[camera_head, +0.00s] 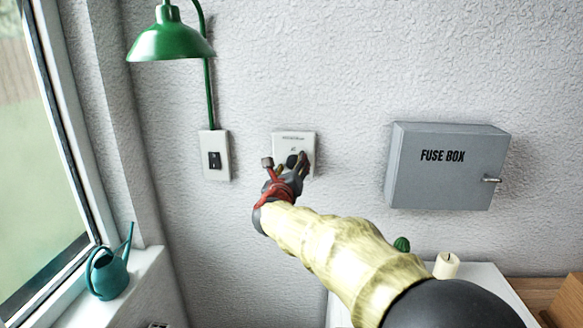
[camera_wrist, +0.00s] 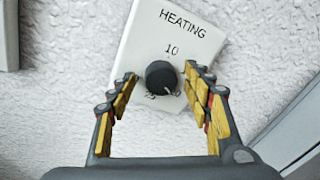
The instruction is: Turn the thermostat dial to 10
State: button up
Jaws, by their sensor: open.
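The thermostat (camera_head: 295,138) is a white plate on the wall; in the wrist view its plate (camera_wrist: 145,40) reads "HEATING", with "10" above the dial. A second number below the dial is partly covered. The dark round dial (camera_wrist: 160,76) has a small pale mark near its lower right edge. It also shows in the head view (camera_head: 291,160), partly hidden by my fingers. My gripper (camera_wrist: 161,80) is open, with one finger on each side of the dial. I see gaps between the fingers and the dial; I cannot tell the depth exactly.
A light switch (camera_head: 224,168) and green lamp (camera_head: 170,42) are left of the thermostat. A grey fuse box (camera_head: 440,185) juts out to the right. A teal watering can (camera_head: 109,276) stands on the windowsill. A candle (camera_head: 446,266) stands low on the right.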

jog(key=shift+c, duration=1.2)
jog(key=c, duration=0.9)
